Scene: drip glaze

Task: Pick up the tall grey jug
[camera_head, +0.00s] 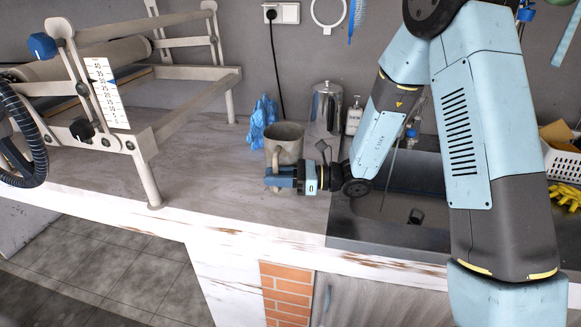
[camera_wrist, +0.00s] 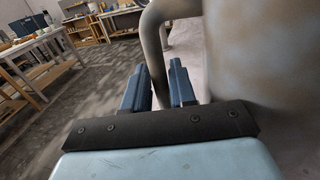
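The tall grey jug (camera_head: 285,140) stands upright at the middle of the counter, its mottled grey-brown wall partly hidden low down by my gripper. Its handle faces the left front. In the wrist view the jug's wall (camera_wrist: 255,50) fills the right side, and its curved handle runs down between my fingers. My gripper (camera_head: 280,178) is level at the jug's front side, low on the handle. In the wrist view my gripper (camera_wrist: 160,75) has its two blue fingers a narrow gap apart, with the handle filling that gap. The exact finger contact is partly hidden.
A shiny metal canister (camera_head: 326,108) stands right behind the jug, with a soap bottle (camera_head: 354,117) beyond it. Blue gloves (camera_head: 262,118) lie behind left. A slab roller (camera_head: 120,90) occupies the left counter. A dark sink (camera_head: 400,205) is on the right. Counter left of the jug is clear.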

